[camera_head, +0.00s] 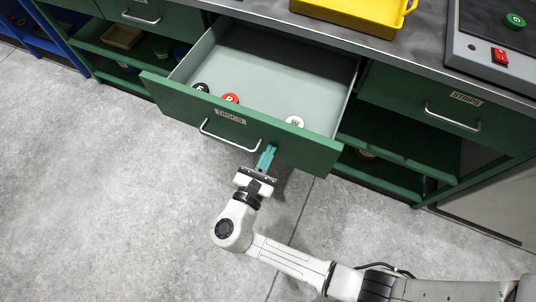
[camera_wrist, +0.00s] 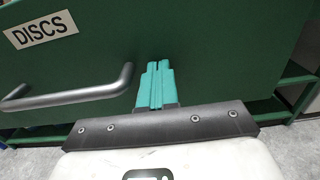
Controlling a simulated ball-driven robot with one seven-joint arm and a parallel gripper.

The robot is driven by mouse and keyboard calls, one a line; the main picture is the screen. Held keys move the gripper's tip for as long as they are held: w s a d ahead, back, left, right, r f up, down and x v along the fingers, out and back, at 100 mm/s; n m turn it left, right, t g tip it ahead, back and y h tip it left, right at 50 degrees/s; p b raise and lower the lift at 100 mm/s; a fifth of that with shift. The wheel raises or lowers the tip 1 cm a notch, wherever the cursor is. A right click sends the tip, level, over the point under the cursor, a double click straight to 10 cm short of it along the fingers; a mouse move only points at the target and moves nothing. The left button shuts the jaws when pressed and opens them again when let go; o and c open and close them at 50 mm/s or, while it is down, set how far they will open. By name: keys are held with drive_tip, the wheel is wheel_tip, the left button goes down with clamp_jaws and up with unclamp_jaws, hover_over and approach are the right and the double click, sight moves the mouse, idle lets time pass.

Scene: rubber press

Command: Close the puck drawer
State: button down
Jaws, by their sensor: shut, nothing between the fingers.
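The puck drawer (camera_head: 268,87) is pulled well out from the green bench in the head view. Its green front carries a DISCS label and a silver bar handle (camera_head: 229,137). Inside lie a red puck (camera_head: 230,99), a black puck (camera_head: 201,87) and a white puck (camera_head: 295,121), all near the front panel. My gripper (camera_head: 267,156), with teal fingers, is shut and empty at the drawer front, just right of the handle. In the wrist view the fingers (camera_wrist: 157,85) point at the green front (camera_wrist: 215,45), beside the handle's right end (camera_wrist: 70,98). I cannot tell if they touch it.
A closed drawer labelled STRIPS (camera_head: 455,107) is at the right, with open shelves below. A yellow tray (camera_head: 355,15) and a panel with a red switch (camera_head: 501,56) sit on the worktop. The grey floor in front is clear.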

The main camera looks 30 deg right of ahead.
drive_tip(key=b+x, duration=0.6)
drive_tip(key=x, duration=2.4)
drive_tip(key=shift+d+f+b, duration=0.15)
drive_tip(key=shift+d+b, duration=0.05)
drive_tip(key=shift+b, duration=0.15)
drive_tip(key=shift+w+d, duration=0.5)
drive_tip(key=shift+d, duration=0.05)
drive_tip(key=shift+w+b, duration=0.1)
drive_tip(key=shift+b, duration=0.2)
drive_tip(key=shift+d+r, duration=0.1)
drive_tip(key=shift+r, duration=0.2)
drive_tip(key=shift+s+f, duration=0.1)
drive_tip(key=shift+s, duration=0.1)
drive_tip(key=p+v, duration=0.1)
drive_tip(key=v, duration=1.3)
drive_tip(key=shift+a+f+p, duration=0.1)
drive_tip(key=shift+a+p, duration=0.1)
drive_tip(key=shift+p, duration=0.1)
